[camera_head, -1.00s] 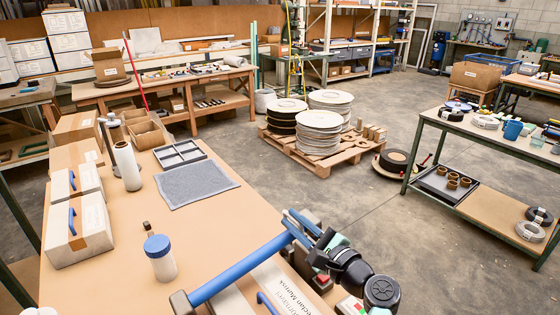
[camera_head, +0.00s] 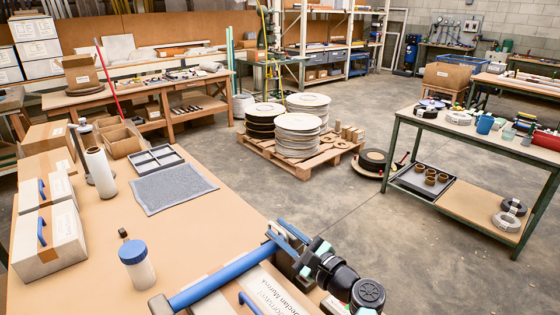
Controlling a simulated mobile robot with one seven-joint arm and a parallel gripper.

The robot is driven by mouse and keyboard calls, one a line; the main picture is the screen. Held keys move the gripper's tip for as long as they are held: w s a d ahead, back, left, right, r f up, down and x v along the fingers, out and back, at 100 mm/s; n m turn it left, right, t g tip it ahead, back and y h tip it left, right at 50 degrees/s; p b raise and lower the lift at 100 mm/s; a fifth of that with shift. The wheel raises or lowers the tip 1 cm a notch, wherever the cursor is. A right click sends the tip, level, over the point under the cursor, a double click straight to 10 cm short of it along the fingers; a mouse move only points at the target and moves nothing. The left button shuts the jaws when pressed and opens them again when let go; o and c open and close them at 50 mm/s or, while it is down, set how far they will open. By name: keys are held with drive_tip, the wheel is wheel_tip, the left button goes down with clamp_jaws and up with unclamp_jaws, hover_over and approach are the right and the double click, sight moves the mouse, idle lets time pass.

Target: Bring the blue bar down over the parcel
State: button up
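The blue bar (camera_head: 218,281) slants across the near end of the table, from a grey end piece at the lower left to a dark bracket at the upper right. The parcel (camera_head: 288,291), a cardboard box with a printed white label and a blue handle, lies below and right of the bar, cut off by the bottom edge. The gap between bar and parcel is hard to judge. My gripper (camera_head: 301,249), with pale green parts on a black wrist, is at the bar's upper right end, by a second blue piece. Its fingertips are not clear, nor is any grip.
A jar with a blue lid (camera_head: 136,262) stands left of the bar. Two cartons with blue handles (camera_head: 48,238) lie at the table's left edge. A grey mat (camera_head: 172,187) lies farther back. Concrete floor is open to the right.

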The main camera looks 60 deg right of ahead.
drive_tip(key=shift+o, duration=1.1)
drive_tip(key=shift+s+d+f, duration=0.2)
drive_tip(key=shift+d+f, duration=0.1)
drive_tip(key=shift+f, duration=0.05)
drive_tip(key=shift+w+a, duration=0.1)
drive_tip(key=shift+a, duration=0.05)
drive_tip(key=v, duration=1.3)
drive_tip(key=shift+b, duration=0.45)
drive_tip(key=shift+r, duration=0.1)
